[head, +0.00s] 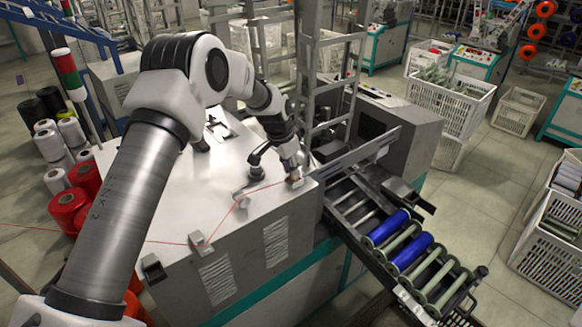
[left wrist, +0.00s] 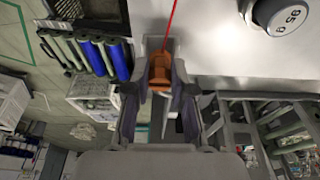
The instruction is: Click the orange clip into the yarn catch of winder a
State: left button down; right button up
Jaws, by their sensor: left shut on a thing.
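My left gripper (head: 292,168) is low over the right end of the white machine top (head: 225,165), near its front edge. In the left wrist view the gripper (left wrist: 160,88) is shut on the orange clip (left wrist: 160,72), which sits between its two fingers. A red yarn (left wrist: 171,25) runs from the clip out of the top of that view. In the head view the yarn (head: 222,222) crosses the machine top to a small grey guide (head: 200,243). I cannot make out the yarn catch; the gripper may hide it. My right gripper is not in view.
A rack (head: 358,225) of blue and green bobbins slopes down right of the machine top. A metal ladder-like frame (head: 330,90) stands just behind the gripper. A round numbered knob (left wrist: 283,14) shows at the wrist view's upper right. Red yarn cones (head: 68,211) stand at left.

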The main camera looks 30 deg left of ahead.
pick_arm(q)
jog(key=shift+f, duration=0.45)
jog(key=c, duration=0.9)
grip_release()
jog(key=shift+r, duration=0.1)
jog(key=v, duration=1.2)
